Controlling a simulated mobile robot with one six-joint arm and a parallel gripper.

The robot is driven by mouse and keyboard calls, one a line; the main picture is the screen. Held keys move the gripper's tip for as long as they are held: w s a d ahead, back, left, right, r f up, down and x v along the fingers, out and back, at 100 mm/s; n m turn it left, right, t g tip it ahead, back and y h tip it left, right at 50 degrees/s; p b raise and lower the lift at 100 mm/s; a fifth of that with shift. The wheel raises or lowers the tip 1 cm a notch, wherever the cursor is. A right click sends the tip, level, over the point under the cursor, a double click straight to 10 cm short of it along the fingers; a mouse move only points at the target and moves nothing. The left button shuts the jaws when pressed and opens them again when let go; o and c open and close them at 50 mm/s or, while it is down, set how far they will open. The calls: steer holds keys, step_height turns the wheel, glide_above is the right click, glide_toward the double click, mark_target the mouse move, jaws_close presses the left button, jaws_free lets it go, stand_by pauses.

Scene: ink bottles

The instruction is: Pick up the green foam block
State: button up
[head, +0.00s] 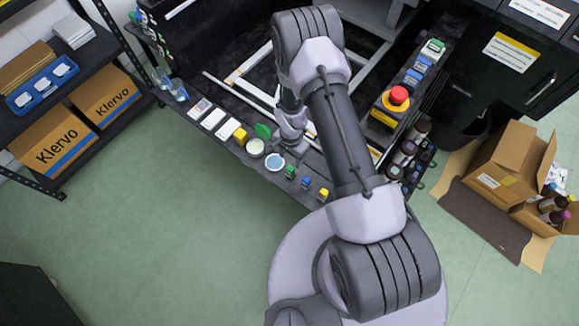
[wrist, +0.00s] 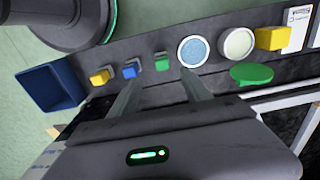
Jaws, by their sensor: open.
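A small green block (wrist: 162,62) stands on the dark ledge (wrist: 215,75) in the wrist view, between a blue block (wrist: 130,70) and a blue round dish (wrist: 193,50). It also shows in the head view (head: 290,172). My gripper (wrist: 161,82) is open and empty. Its two fingers reach toward the ledge, and the green block appears in line with the gap between them, just past the tips. I cannot tell the height between them. A flat green disc (wrist: 250,73) lies farther right. In the head view my arm partly hides the gripper.
A yellow block (wrist: 98,77) and a dark blue bin (wrist: 50,85) are left in the wrist view. A pale round dish (wrist: 238,42) and a larger yellow block (wrist: 272,38) are right. A red button (head: 398,96) sits right of my arm; green floor lies in front.

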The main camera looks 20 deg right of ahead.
mark_target(291, 170)
step_height(291, 170, down, 8)
steer(key=shift+r+b, duration=0.1)
steer(key=shift+b, duration=1.05)
steer(key=f+b, duration=0.1)
steer(key=f, duration=0.1)
steer(key=f+b, duration=0.1)
steer(key=f, duration=0.1)
steer(key=f+b, duration=0.1)
steer(key=f, duration=0.1)
steer(key=shift+w+d+f, duration=0.1)
steer(key=shift+w+f, duration=0.05)
steer(key=shift+w, duration=0.15)
steer(key=shift+c, duration=0.5)
jaws_close()
steer(key=shift+r, duration=0.2)
step_height(291, 170, up, 10)
steer(key=p, duration=0.4)
